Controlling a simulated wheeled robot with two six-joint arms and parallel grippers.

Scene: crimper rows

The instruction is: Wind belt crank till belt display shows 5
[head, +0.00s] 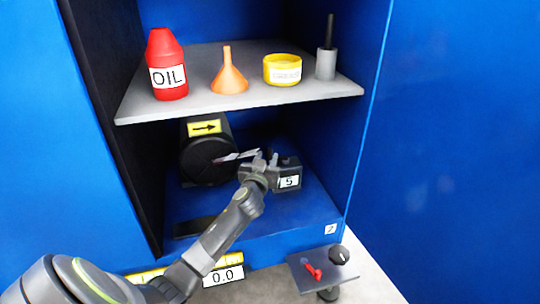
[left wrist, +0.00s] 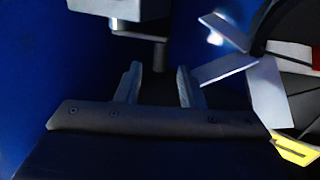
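A display (head: 222,276) reading 0.0 sits on the cabinet's front lower edge. I cannot tell if it is the belt display. My left gripper (head: 266,158) is inside the lower bay, beside a dark box (head: 287,167) with a label like 5. In the left wrist view my left gripper (left wrist: 158,82) has its fingers apart. A short dark peg (left wrist: 160,56) under a grey block (left wrist: 133,12) shows just beyond and between the fingertips; I cannot tell if it is the crank's handle. My right gripper is not in view.
A black drum (head: 206,160) with a yellow arrow sign (head: 205,127) stands left of the gripper. A grey shelf (head: 215,112) overhead holds an oil bottle (head: 168,70), funnel (head: 229,75), yellow tin (head: 282,69) and grey-handled tool (head: 326,62). A small panel (head: 337,274) is at lower right.

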